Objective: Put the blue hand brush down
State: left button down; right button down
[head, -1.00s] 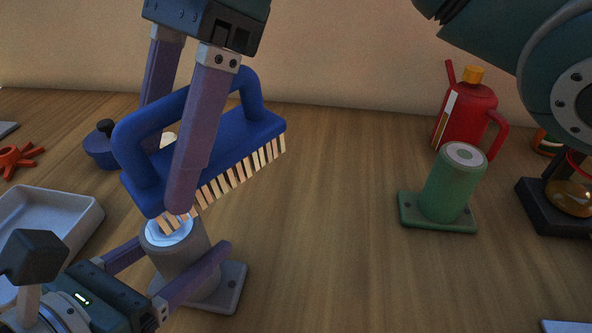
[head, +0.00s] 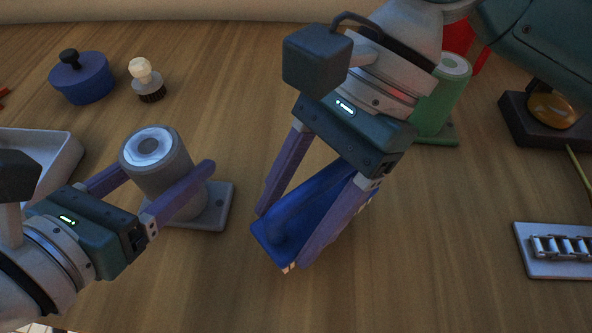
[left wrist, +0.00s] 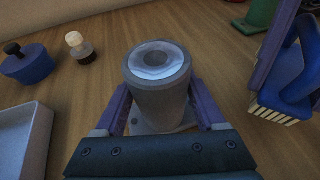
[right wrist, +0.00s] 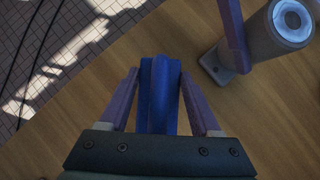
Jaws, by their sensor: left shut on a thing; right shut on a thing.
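The blue hand brush (head: 290,222) is held between the fingers of my right gripper (head: 285,232), low over the wooden table or at its surface; I cannot tell if the bristles touch. It shows bristles-down at the right of the left wrist view (left wrist: 293,88) and between the fingers in the right wrist view (right wrist: 158,95). My left gripper (head: 150,198) is shut around a grey cylinder (head: 165,178) with a pale, ringed top. The cylinder stands upright on a grey square base plate (head: 217,205).
A blue lidded pot (head: 84,80) and a small brush with a pale knob (head: 146,82) stand at the back left. A pale tray (head: 62,145) is at the left. A green cylinder (head: 440,95) stands behind my right arm. A chain plate (head: 553,262) lies at the right. The front middle is bare.

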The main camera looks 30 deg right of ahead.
aim_at(306, 212)
jog(key=shift+f, duration=1.6)
jog(key=shift+f, duration=0.15)
jog(key=shift+c, duration=0.5)
grip_release()
jog(key=v, duration=1.2)
